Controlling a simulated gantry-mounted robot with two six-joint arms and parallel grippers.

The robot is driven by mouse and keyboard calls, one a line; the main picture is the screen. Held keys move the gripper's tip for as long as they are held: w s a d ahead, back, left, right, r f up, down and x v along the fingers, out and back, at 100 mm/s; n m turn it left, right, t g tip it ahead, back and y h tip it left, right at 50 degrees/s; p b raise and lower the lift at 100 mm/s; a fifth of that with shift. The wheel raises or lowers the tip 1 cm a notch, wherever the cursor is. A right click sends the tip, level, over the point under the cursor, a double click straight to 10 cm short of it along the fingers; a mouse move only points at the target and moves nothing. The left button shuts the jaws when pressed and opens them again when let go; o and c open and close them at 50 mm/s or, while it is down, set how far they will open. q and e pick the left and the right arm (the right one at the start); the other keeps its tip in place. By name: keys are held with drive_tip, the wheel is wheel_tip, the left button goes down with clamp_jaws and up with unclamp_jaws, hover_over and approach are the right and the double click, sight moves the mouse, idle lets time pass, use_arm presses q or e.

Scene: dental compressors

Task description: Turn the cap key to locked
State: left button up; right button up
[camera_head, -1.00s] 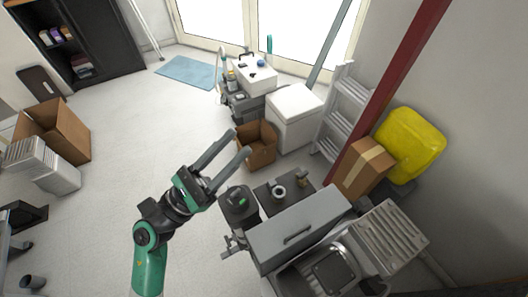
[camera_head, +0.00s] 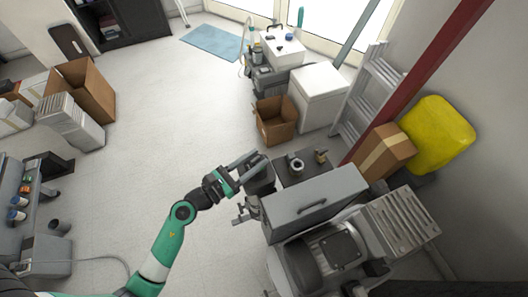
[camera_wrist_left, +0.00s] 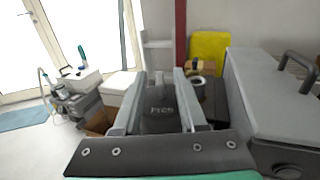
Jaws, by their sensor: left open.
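A dark housing (camera_head: 260,182) with pale lettering stands at the left end of the grey compressor unit (camera_head: 313,203). My left gripper (camera_head: 255,163) is at this housing in the head view. In the left wrist view the lettered dark housing (camera_wrist_left: 160,112) appears between the two open fingers (camera_wrist_left: 160,78); I cannot tell whether they touch it. No cap key can be picked out for sure, so its setting cannot be read. A pale ring-shaped fitting (camera_head: 295,164) and a small brass fitting (camera_head: 320,156) sit on the dark top behind. My right gripper is not in view.
The grey cover with its handle (camera_head: 312,208) and a motor (camera_head: 339,249) lie right of the gripper. An open cardboard box (camera_head: 275,122), a white chest (camera_head: 320,98) and a ladder (camera_head: 367,88) stand behind.

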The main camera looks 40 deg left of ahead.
sight(260, 157)
use_arm(q)
drive_tip(key=w, duration=0.3)
drive_tip(key=shift+w+d, duration=0.15)
drive_tip(key=shift+w, duration=0.1)
clamp_jaws()
